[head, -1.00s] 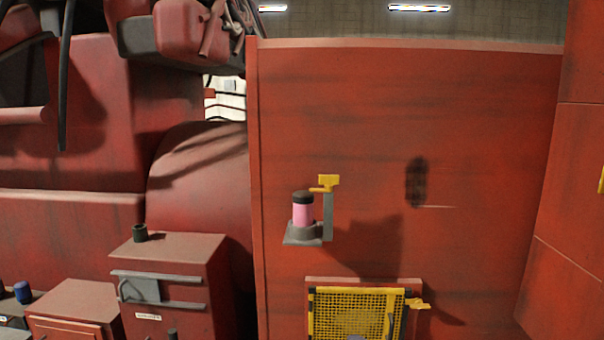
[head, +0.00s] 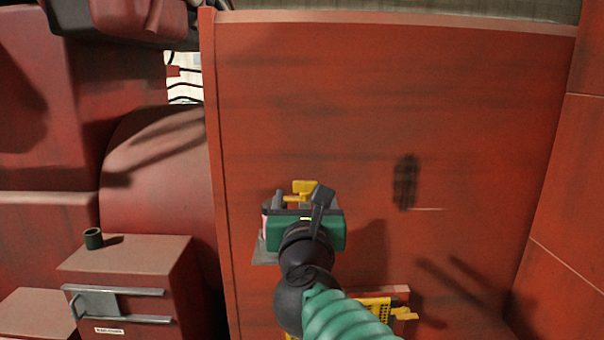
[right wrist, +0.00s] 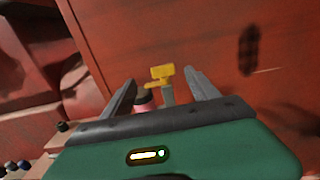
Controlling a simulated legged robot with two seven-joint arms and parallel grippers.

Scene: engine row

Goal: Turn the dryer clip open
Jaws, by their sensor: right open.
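The yellow dryer clip (head: 304,186) sits at the top of a grey bracket on the red wall, beside a pink dryer canister (head: 265,219). My right gripper (head: 300,198) is in front of them and hides most of the canister and bracket. In the right wrist view the clip (right wrist: 162,72) appears between the two open fingers, with a gap on both sides. I see no contact with the clip. My left gripper is not in view.
Below, a yellow mesh panel (head: 376,308) with a yellow latch (head: 404,314) is partly hidden by my right arm. A red cabinet (head: 135,255) with a dark cup (head: 93,238) stands at left.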

